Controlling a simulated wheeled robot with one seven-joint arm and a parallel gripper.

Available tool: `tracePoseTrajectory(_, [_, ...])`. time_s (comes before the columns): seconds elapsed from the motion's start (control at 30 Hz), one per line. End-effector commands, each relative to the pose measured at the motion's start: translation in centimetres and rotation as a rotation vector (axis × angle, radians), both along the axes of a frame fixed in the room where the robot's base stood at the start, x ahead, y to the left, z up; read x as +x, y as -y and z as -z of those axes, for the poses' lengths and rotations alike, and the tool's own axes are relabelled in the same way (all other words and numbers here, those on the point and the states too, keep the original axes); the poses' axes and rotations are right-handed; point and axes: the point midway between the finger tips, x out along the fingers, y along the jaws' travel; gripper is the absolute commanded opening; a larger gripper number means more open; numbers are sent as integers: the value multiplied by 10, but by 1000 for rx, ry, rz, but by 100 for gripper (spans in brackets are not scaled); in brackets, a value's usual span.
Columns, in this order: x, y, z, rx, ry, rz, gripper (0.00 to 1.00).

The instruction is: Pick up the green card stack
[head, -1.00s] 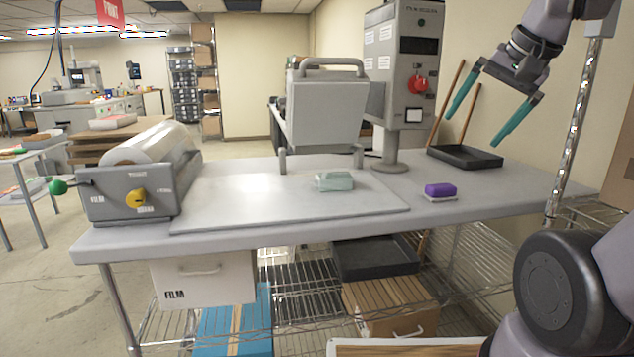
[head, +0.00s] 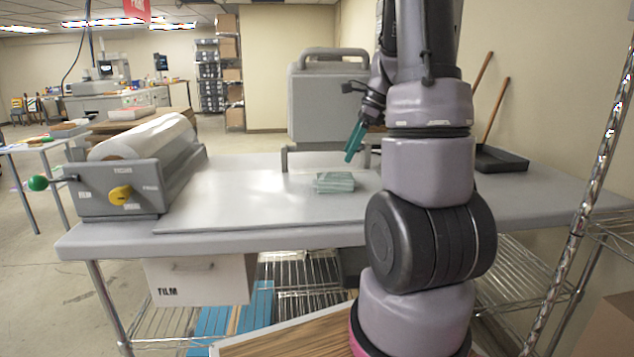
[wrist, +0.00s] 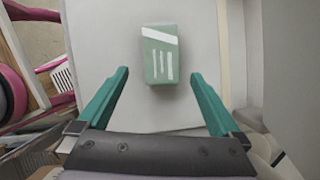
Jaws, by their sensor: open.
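The green card stack (head: 335,182) is a small pale green block with white marks on its top. It lies on the light board on the table, and in the wrist view the stack (wrist: 160,54) is ahead of the fingertips, near the middle. My gripper (head: 356,142) has teal fingers and is above and just right of the stack in the head view. In the wrist view my gripper (wrist: 158,72) is open and empty, with one finger toward each side of the stack and not touching it. My arm hides part of the table to the right.
A grey film roller unit (head: 118,190) with a yellow knob stands at the left end of the table. A grey box-shaped machine (head: 325,100) stands behind the stack. A black tray (head: 500,159) lies at the back right. The board (head: 230,205) is clear around the stack.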

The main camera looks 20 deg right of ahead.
Motion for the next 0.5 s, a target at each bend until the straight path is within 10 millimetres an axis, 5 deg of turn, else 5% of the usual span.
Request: tracePoseTrajectory(0.5, [12, -25, 57, 0, -2, -5, 100])
